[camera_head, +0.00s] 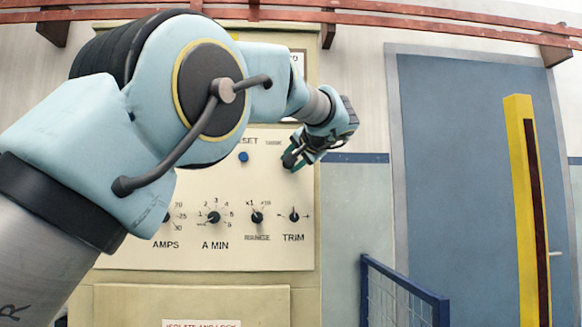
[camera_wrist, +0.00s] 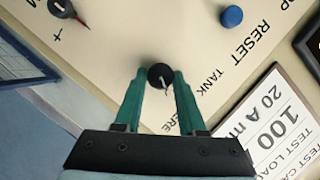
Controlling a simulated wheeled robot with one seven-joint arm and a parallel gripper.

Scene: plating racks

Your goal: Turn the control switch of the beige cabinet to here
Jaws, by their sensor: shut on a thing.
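The beige cabinet (camera_head: 305,275) stands in front of me with a light control panel. My gripper (camera_head: 291,158) is at the panel's upper right in the head view. In the wrist view, the green fingers of my gripper (camera_wrist: 158,88) are shut on the small round black control switch (camera_wrist: 158,70), one finger on each side. A short pale mark with a reddish edge shows on its cap. Which label it points to is hard to tell. The label TANK (camera_wrist: 211,81) is beside the right finger; the HERE label (camera_wrist: 166,119) is partly covered between the fingers.
A blue button (camera_head: 243,157) by RESET is left of my gripper. A TRIM knob (camera_head: 294,216) and a RANGE knob (camera_head: 257,217) are below. A white test-load card (camera_wrist: 275,125) is near the fingers. A blue railing (camera_head: 405,290) stands at lower right.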

